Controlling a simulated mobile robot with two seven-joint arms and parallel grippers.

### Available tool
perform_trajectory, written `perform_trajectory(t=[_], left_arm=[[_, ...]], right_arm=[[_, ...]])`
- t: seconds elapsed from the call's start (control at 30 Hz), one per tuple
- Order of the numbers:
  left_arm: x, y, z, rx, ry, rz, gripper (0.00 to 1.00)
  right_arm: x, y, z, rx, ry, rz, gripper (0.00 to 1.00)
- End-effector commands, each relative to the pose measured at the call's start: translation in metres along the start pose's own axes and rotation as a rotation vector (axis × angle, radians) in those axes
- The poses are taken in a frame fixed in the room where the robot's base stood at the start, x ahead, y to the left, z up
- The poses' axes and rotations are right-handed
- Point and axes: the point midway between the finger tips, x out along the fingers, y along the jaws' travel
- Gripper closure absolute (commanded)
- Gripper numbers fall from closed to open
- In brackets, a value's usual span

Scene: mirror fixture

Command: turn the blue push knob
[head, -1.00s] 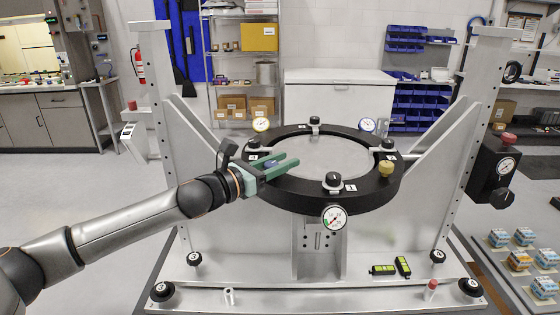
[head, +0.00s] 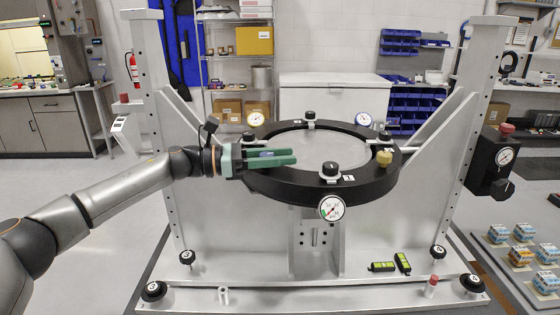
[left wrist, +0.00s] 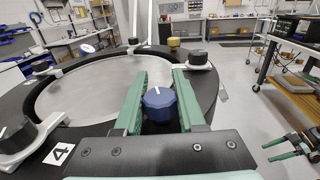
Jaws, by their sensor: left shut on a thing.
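The blue push knob (left wrist: 159,103) sits on the black ring of the mirror fixture. It shows between the green fingers of my left gripper (left wrist: 160,100) in the left wrist view, with a small white mark on top. In the head view my left gripper (head: 270,157) lies level over the ring's left side, shut on the knob (head: 266,154), of which only a sliver shows. My right gripper (left wrist: 286,148) shows at the lower right of the left wrist view, its green fingers apart with nothing seen between them.
The ring (head: 370,187) carries black clamp knobs (head: 330,169), a yellow knob (head: 384,158) and dial gauges (head: 331,207). The fixture's uprights (head: 165,130) stand on both sides. Small boxes (head: 521,232) sit at the right.

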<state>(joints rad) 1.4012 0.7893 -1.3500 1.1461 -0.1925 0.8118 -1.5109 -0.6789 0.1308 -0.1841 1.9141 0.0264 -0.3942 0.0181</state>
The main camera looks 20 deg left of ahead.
Motion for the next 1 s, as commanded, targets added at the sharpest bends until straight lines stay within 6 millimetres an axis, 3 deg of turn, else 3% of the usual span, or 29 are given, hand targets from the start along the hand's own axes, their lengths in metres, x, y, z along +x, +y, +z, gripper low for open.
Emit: perform_trajectory(t=[0.57, 0.6, 0.83, 1.0], left_arm=[[0.0000, -0.0001, 0.0039, 0.000, -0.008, -0.026, 1.00], [0.0001, -0.0001, 0.0039, 0.000, -0.008, -0.026, 0.57], [0.0002, -0.0006, 0.0022, 0.000, -0.005, -0.027, 0.31], [0.0003, -0.0009, 0.0014, 0.000, -0.003, -0.028, 0.31]], right_arm=[[0.0020, 0.0002, 0.0021, 0.000, 0.000, 0.000, 0.31], [0.0020, 0.0002, 0.0021, 0.000, 0.000, 0.000, 0.31], [0.0020, 0.0002, 0.0021, 0.000, 0.000, 0.000, 0.31], [0.0020, 0.0002, 0.0022, 0.000, 0.000, 0.000, 0.31]])
